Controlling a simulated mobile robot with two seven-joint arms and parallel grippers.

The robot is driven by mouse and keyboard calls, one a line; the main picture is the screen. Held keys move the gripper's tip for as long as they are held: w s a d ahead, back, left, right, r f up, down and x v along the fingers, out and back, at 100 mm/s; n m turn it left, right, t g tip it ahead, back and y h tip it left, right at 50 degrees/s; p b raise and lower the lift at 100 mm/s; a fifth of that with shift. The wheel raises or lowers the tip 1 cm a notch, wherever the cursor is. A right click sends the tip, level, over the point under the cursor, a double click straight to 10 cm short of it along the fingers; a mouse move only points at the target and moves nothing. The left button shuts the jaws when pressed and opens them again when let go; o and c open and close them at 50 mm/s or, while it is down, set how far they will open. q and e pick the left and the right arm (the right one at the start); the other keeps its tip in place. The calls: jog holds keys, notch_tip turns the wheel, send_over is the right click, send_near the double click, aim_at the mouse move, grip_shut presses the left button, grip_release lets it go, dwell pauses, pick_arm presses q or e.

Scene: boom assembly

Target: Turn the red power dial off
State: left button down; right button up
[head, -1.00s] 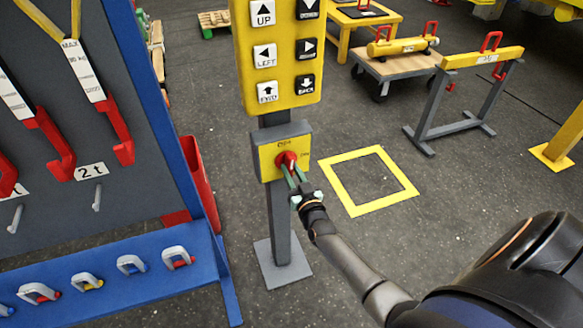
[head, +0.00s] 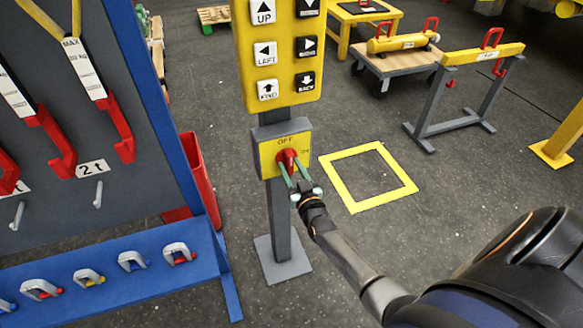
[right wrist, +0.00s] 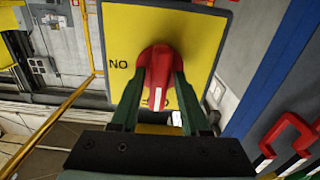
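The red dial (head: 288,155) sits on the yellow face of a grey switch box (head: 268,165) on a post. OFF is printed above the dial and ON to its right. In the head view its white mark stands nearly upright, towards OFF. In the right wrist view the label ON appears upside down and the dial (right wrist: 160,65) has its white mark pointing down. My right gripper (head: 290,168) is at the dial, with one green finger on each side of it. The fingers (right wrist: 160,88) look spread, with narrow gaps beside the dial. My left gripper is not in view.
A yellow button panel (head: 283,55) stands directly above the switch box. A blue rack (head: 130,270) with shackles and a red bin (head: 198,185) stand to the left. A yellow floor square (head: 340,180) and a trestle (head: 465,90) lie to the right.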

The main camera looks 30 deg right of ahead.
jog(key=shift+o, duration=0.7)
jog(key=v, duration=1.2)
jog(key=shift+s+a+p, duration=0.15)
jog(key=shift+s+p, duration=0.1)
jog(key=shift+p, duration=0.05)
jog(key=s+a+f+n+g+y, duration=0.4)
jog(key=s+a+f+g+y, duration=0.2)
jog(key=s+a, duration=0.8)
notch_tip(320, 180, down, 3)
jog(key=shift+s+a+r+g, duration=0.1)
jog(key=shift+s+a+g, duration=0.2)
jog(key=shift+g, duration=0.8)
